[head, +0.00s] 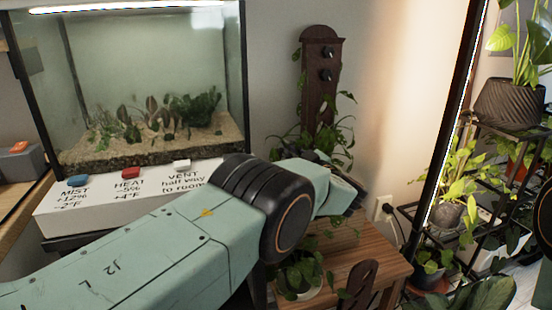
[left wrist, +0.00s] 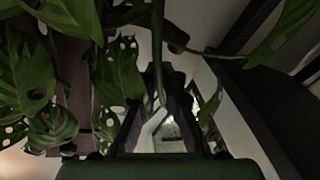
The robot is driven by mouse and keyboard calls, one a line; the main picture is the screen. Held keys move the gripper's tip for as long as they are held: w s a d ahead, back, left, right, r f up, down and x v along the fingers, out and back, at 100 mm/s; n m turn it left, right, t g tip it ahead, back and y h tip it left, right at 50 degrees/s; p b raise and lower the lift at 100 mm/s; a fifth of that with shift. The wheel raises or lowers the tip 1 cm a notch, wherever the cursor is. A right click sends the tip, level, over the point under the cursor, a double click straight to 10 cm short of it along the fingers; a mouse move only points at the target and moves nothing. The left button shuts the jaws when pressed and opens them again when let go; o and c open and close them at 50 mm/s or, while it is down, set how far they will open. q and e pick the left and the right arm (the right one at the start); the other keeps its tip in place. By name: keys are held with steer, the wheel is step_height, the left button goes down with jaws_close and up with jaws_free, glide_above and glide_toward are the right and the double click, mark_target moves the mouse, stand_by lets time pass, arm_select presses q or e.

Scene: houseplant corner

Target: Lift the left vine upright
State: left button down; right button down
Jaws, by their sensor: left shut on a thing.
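A dark wooden board (head: 322,85) with two dark pegs stands against the wall, with green vine leaves (head: 343,108) around it. My left arm reaches across to the foliage in front of the board; its gripper is mostly hidden by the arm and leaves. In the left wrist view, my left gripper (left wrist: 165,92) is shut on a thin vine stem (left wrist: 157,45), which runs up from between the fingers. Large holed leaves (left wrist: 122,70) hang to the left of the fingers. I cannot tell which vine this is in the head view. My right gripper is not in view.
A fish tank (head: 140,90) stands behind my left arm, above a white labelled panel (head: 110,205) with coloured buttons. A wooden table (head: 365,245) and a low potted plant (head: 298,275) are below the arm. A black rack with plants (head: 480,150) stands at right.

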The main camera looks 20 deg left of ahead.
arm_select(q)
steer(key=shift+w+d+r+m, duration=0.1)
steer(key=shift+w+d+m, duration=0.15)
steer(key=shift+d, duration=0.2)
steer(key=shift+w+d+r+m, duration=0.1)
steer(key=shift+w+d+m, duration=0.05)
steer(key=shift+d+m, duration=0.25)
steer(key=c, duration=1.4)
jaws_free()
steer(key=shift+c, duration=0.2)
steer(key=shift+r+t, duration=0.15)
steer(key=shift+t, duration=0.15)
step_height(320, 180, up, 10)
